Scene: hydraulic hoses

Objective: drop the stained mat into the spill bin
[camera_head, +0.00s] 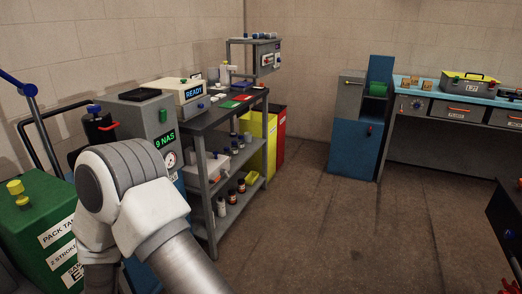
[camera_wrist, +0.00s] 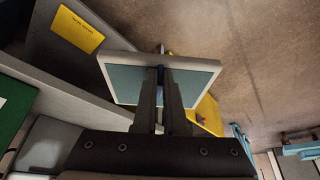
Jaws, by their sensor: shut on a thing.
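My gripper (camera_wrist: 161,72) is shut in the wrist view, with a small dark blue part between its fingertips. A flat teal panel with a pale grey rim (camera_wrist: 125,80) sits centred at the fingertips and looks held; I take it for the mat, though no stain can be made out. In the head view my gripper and the panel are hidden by my arm at lower left. A yellow bin (camera_head: 262,142) and a red bin (camera_head: 282,130) stand at the far end of the dark bench; I cannot tell which is the spill bin. Something yellow (camera_wrist: 207,115) shows behind the panel.
The dark bench (camera_head: 218,114) carries a READY instrument (camera_head: 180,92), with bottles on shelves below. A green tank (camera_head: 35,230) stands at left. A blue-and-grey cabinet (camera_head: 352,145) and toolbox bench (camera_head: 440,108) are at the back right. The middle floor (camera_head: 330,225) is clear.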

